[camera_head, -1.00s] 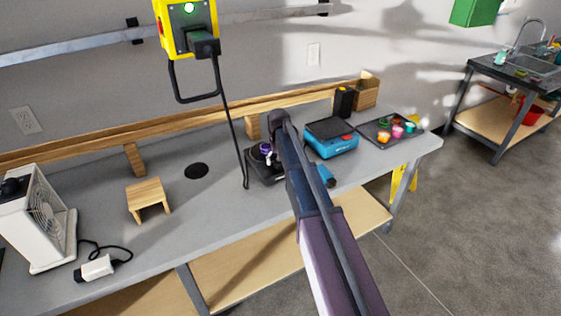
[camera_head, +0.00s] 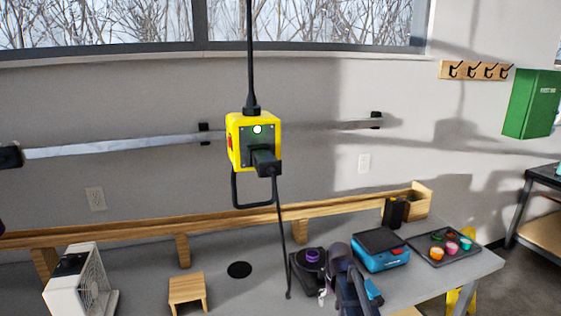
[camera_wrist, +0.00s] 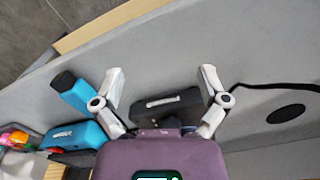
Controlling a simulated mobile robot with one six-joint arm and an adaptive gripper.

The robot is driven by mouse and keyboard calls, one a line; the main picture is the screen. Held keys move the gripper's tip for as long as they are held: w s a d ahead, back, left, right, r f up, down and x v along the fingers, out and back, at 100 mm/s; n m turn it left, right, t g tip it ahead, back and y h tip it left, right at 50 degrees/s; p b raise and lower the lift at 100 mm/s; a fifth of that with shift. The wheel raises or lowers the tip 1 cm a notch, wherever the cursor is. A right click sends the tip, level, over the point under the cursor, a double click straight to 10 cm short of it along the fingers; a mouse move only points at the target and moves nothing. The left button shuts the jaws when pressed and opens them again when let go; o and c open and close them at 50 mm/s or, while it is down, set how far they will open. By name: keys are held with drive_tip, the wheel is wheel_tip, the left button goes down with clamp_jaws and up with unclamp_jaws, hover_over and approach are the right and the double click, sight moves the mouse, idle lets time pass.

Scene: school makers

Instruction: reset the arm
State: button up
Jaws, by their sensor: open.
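My arm (camera_head: 350,282) shows at the bottom of the head view, over the bench near the black device with a purple part (camera_head: 313,256). My gripper (camera_wrist: 161,73) is clear in the wrist view, its two pale fingers spread with nothing held between them. The grey bench top (camera_wrist: 180,45) lies beyond the fingers. A black object (camera_wrist: 165,103) shows between the fingers, apparently below them. A blue cylinder with a dark end (camera_wrist: 75,92) lies beside the left finger. In the head view the fingers are mostly hidden or cut off.
A blue box (camera_head: 382,255) and a black tray of colourful cups (camera_head: 445,247) stand to the right. A yellow power box (camera_head: 254,142) hangs above the bench, its cable hanging near the arm. A small wooden stand (camera_head: 188,291) and a white fan (camera_head: 80,284) are left.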

drive_tip(key=s+r+p, duration=0.1)
drive_tip(key=s+r, duration=0.1)
drive_tip(key=s, duration=1)
drive_tip(key=shift+s+p, duration=0.3)
drive_tip(key=shift+d+r, duration=0.1)
